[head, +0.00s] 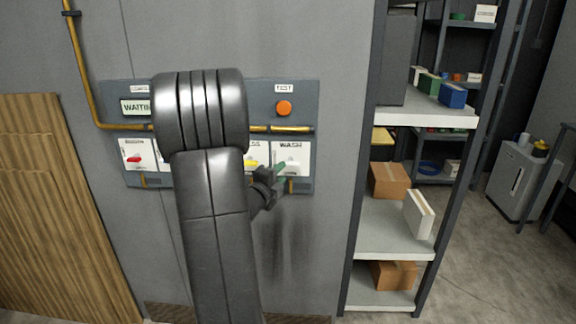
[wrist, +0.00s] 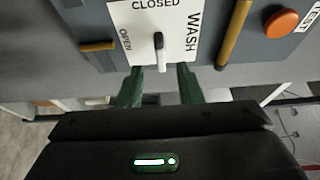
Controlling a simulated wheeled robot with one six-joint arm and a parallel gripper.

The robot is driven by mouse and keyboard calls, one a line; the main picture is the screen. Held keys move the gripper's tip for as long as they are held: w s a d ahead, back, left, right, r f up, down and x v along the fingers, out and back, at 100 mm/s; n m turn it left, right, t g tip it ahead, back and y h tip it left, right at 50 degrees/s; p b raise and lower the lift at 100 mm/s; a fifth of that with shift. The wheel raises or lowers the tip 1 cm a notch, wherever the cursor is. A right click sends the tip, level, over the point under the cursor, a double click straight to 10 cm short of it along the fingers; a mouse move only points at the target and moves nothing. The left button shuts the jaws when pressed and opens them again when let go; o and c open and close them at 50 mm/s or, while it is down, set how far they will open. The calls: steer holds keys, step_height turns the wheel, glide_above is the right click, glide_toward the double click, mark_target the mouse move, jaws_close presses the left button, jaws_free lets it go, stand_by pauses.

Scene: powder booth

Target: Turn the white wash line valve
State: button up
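The white wash valve handle (wrist: 160,50) sits on a white plate marked WASH, with CLOSED and OPEN printed beside it. In the wrist view the handle lies upright in the picture, below the word CLOSED, with OPEN to its left. My gripper (wrist: 160,76) has its two green fingers apart, one on each side of the handle's lower end. I cannot tell whether they touch it. In the head view the WASH plate (head: 292,151) is at the panel's right end. My gripper (head: 281,176) is in front of its lower part and partly hides the handle.
The grey panel (head: 311,120) also carries a red handle (head: 134,159), a yellow handle (head: 251,164), an orange button (head: 284,108) under TEST, and a display (head: 136,107). A yellow pipe (head: 290,129) crosses it. My arm hides its middle. A shelf (head: 392,240) with boxes stands right.

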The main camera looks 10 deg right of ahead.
mark_target(288, 166)
steer(key=x, duration=0.5)
steer(key=shift+w+d+p, duration=0.2)
steer(key=shift+w+p, duration=0.1)
steer(key=shift+p, duration=0.05)
jaws_close()
